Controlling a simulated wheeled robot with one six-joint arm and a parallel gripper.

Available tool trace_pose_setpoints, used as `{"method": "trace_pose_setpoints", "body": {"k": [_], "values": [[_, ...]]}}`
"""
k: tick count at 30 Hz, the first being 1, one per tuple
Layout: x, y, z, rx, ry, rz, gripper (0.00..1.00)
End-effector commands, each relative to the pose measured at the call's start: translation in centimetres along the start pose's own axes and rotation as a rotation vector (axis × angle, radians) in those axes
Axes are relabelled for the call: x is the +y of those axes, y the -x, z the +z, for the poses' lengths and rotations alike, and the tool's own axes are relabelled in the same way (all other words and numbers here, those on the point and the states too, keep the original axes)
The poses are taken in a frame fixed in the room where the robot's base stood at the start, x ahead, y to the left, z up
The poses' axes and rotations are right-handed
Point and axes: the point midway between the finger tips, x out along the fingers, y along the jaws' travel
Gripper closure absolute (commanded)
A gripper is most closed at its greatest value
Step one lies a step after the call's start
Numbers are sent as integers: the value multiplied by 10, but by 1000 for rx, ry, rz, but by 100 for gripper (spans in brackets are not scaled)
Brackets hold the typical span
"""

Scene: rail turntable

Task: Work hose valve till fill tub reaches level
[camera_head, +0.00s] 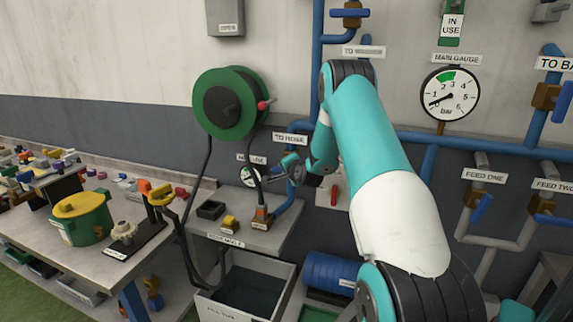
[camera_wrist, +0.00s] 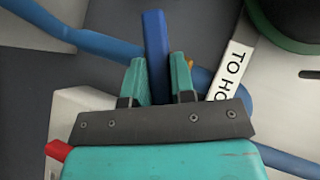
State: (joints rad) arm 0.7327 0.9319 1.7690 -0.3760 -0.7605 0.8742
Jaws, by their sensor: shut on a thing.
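My gripper (camera_wrist: 160,72) is shut on the blue lever of the hose valve (camera_wrist: 155,40), which stands up between its teal fingers in the wrist view. In the head view my gripper (camera_head: 279,173) is by the blue pipe below the TO HOSE label (camera_head: 290,138); the lever is too small or hidden to make out there. The fill tub (camera_head: 252,312) is a pale box on the floor below, with a dark inside. I cannot tell the liquid level in it. The dark hose (camera_head: 188,210) runs down from the green reel (camera_head: 226,104) towards the tub.
A shelf (camera_head: 285,238) with a small gauge (camera_head: 250,176) and small parts sits above the tub. A workbench (camera_head: 75,263) with a yellow-green pot (camera_head: 82,217) is at left. The main gauge (camera_head: 449,93) is on the wall.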

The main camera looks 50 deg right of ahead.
Motion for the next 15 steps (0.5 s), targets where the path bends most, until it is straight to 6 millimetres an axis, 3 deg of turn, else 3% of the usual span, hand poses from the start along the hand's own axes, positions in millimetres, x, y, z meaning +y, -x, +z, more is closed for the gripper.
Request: {"method": "trace_pose_setpoints", "body": {"k": [15], "values": [[0, 0, 0, -1, 56, 58, 100]]}}
